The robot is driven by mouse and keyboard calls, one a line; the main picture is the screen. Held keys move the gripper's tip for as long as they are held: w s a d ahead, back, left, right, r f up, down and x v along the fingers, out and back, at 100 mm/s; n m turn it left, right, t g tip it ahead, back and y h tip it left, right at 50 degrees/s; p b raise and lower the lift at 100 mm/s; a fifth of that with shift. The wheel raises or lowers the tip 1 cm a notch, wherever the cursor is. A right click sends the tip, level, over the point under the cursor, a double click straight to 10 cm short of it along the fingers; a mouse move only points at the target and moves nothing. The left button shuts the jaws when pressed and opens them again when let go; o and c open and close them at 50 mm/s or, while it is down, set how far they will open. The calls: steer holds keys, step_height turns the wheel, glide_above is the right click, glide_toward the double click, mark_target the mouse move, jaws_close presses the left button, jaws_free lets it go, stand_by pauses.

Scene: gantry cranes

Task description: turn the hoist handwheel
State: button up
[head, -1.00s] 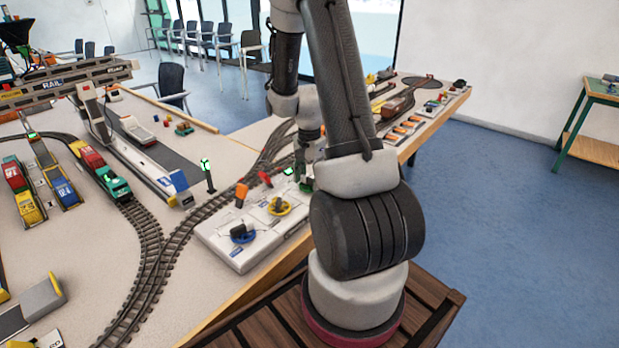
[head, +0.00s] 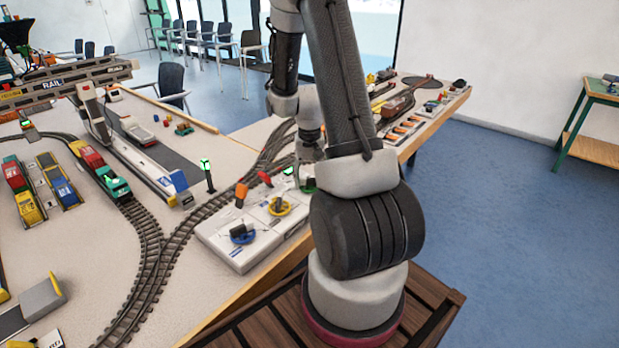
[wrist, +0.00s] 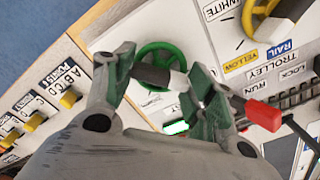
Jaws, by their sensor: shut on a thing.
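The green handwheel (wrist: 161,52) lies on the white control panel in the wrist view, taken as the hoist wheel; its label is not readable. Its dark crank knob (wrist: 151,75) sits between the fingers of my gripper (wrist: 166,75), which is shut on it. The fingers hide part of the wheel's lower rim. In the head view the green handwheel (head: 307,186) shows only as a sliver behind my arm. The gantry crane (head: 62,82) stands at the left, with a green-lit hanging part (head: 26,124) beneath its beam.
The yellow trolley wheel (head: 278,207) and blue wheel (head: 242,234) are on the same panel (head: 225,250). A red lever (wrist: 263,114) stands close to the right finger. Toy trucks (head: 60,185) and a train (head: 105,172) stand at left.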

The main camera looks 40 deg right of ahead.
mark_target(310, 178)
steer(key=shift+n, duration=0.6)
steer(key=o, duration=1)
step_height(310, 178, up, 12)
steer(key=shift+r, duration=0.1)
